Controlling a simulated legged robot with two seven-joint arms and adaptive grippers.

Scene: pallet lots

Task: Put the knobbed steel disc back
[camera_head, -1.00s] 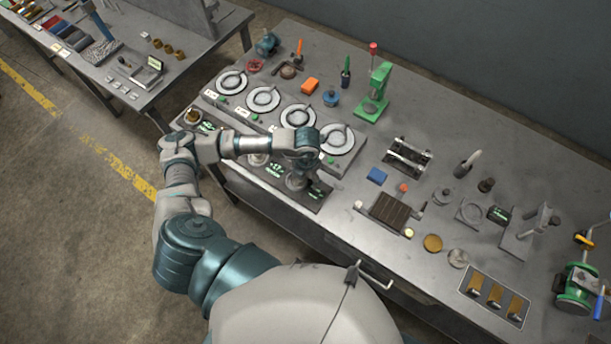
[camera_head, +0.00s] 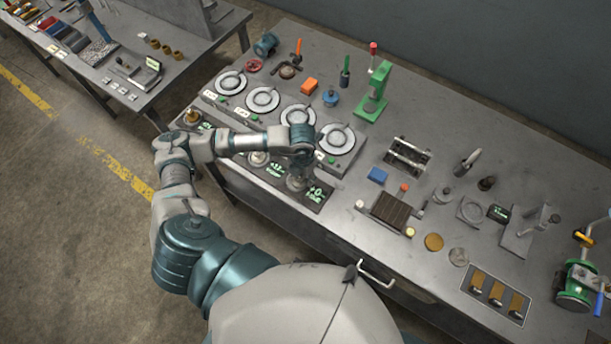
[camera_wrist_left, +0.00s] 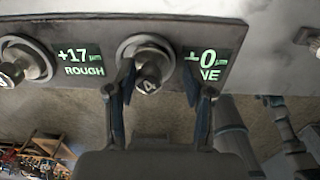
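A knobbed steel disc (camera_wrist_left: 148,52) sits on the dark front panel (camera_wrist_left: 180,32) in the left wrist view, its knob (camera_wrist_left: 149,84) marked 4. My left gripper (camera_wrist_left: 162,88) is open around that knob. The knob is close to the left finger and clear of the right finger; whether it touches is unclear. A lit readout (camera_wrist_left: 207,65) beside the disc shows +0 µm. In the head view my left gripper (camera_head: 299,165) is over the disc (camera_head: 297,184) at the panel's right end and partly hides it. My right gripper is not in view.
Another knobbed disc (camera_wrist_left: 25,62) sits by a +17 ROUGH readout. Several round plates (camera_head: 336,139) stand in a row behind the panel.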

